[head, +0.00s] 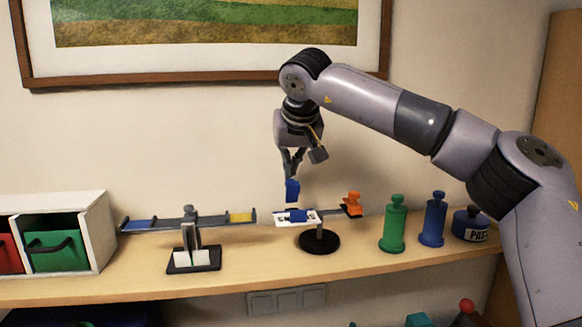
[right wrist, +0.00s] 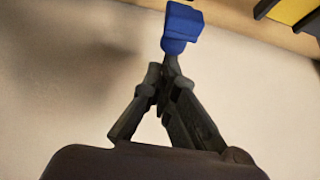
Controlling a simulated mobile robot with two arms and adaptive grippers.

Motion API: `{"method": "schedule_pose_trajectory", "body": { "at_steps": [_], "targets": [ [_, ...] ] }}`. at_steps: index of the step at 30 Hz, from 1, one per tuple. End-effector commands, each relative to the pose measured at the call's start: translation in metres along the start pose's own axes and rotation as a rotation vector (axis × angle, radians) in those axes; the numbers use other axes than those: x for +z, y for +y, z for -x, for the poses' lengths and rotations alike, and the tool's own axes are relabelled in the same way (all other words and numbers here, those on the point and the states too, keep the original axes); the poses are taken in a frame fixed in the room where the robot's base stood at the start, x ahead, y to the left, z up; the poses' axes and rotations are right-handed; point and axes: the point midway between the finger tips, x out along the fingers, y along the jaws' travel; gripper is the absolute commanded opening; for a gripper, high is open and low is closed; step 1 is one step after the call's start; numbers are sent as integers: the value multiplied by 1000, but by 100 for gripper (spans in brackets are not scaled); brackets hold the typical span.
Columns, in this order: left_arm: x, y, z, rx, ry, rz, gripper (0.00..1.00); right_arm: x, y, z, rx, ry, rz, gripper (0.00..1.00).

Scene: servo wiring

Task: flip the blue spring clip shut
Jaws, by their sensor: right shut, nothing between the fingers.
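A white plate (head: 281,219) is carried by a stand with a round black base (head: 319,241) on the shelf. A blue part (head: 298,215), which looks like the spring clip, lies across the plate; it is too small to tell its lid's angle. My right gripper (head: 291,176) points down above the plate, fingers together and empty. A blue block (head: 292,191) shows right at its fingertips, and also in the right wrist view (right wrist: 183,25). I cannot tell whether it belongs to the fingertips or the clip. The right gripper (right wrist: 172,62) is closed there too. My left gripper is out of view.
An orange piece (head: 352,204) sits right of the plate. A balance-like stand (head: 190,240) with blue and yellow pads is left. Green (head: 393,226) and blue (head: 433,221) bottles and a blue jar (head: 470,225) stand right. A white bin unit (head: 100,240) is far left.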

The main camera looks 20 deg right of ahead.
Motion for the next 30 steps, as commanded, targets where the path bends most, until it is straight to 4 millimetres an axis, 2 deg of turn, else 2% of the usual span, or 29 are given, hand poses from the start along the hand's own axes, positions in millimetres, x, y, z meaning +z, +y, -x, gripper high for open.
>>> {"method": "schedule_pose_trajectory", "body": {
  "at_steps": [3,20,26,30],
  "targets": [
    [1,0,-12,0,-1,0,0,4,0,-1,0,30,0,0],
    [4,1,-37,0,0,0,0,8,0,5,0,126,0,0],
    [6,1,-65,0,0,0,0,16,0,7,-1,218,1,0],
    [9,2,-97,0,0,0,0,25,0,10,-2,326,2,0]
  ]
}}
